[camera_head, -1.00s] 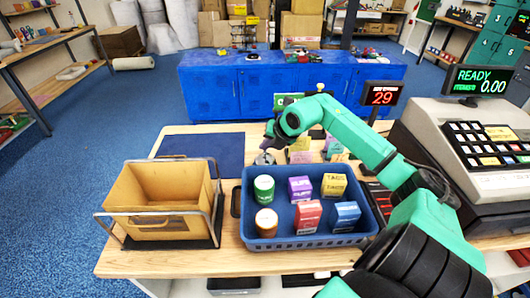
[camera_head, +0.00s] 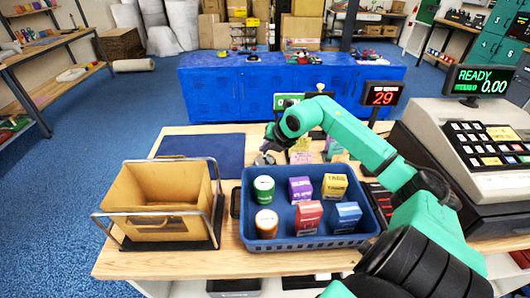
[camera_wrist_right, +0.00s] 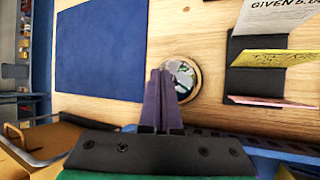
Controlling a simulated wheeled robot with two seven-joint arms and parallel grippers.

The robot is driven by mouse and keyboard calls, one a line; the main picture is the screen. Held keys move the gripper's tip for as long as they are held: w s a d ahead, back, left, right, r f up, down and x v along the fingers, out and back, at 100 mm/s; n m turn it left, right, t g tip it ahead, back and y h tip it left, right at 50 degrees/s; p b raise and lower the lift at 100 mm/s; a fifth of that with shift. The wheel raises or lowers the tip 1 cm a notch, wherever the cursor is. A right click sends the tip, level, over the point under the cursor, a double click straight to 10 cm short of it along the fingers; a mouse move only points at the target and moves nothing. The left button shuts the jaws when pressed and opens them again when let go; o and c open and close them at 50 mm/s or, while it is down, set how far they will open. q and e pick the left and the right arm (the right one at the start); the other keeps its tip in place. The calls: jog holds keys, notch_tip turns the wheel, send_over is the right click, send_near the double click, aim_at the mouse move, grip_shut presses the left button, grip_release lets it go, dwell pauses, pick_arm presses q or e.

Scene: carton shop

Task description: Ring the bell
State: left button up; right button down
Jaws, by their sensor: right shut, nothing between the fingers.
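The bell (camera_head: 262,160) is a small silver dome on the wooden counter, just behind the left back corner of the blue basket. It also shows in the right wrist view (camera_wrist_right: 186,76), partly hidden behind my fingers. My right gripper (camera_head: 266,149) is shut and empty, with its fingers pointing down at the bell. In the right wrist view the closed fingertips (camera_wrist_right: 160,74) overlap the bell's left side. I cannot tell whether they touch it. My left gripper is not in view.
The blue basket (camera_head: 303,242) with several small cartons and cans stands in front of the bell. A yellow bin (camera_head: 163,190) in a metal frame is at left, a blue mat (camera_head: 205,152) behind it. A card holder (camera_wrist_right: 240,65) is close to the bell. The register (camera_head: 470,150) stands at right.

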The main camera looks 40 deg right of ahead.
aim_at(266, 155)
jog(key=shift+r+p, duration=0.4)
jog(key=shift+r, duration=0.45)
jog(key=shift+r+p, duration=1.35)
jog(key=shift+r, duration=1.15)
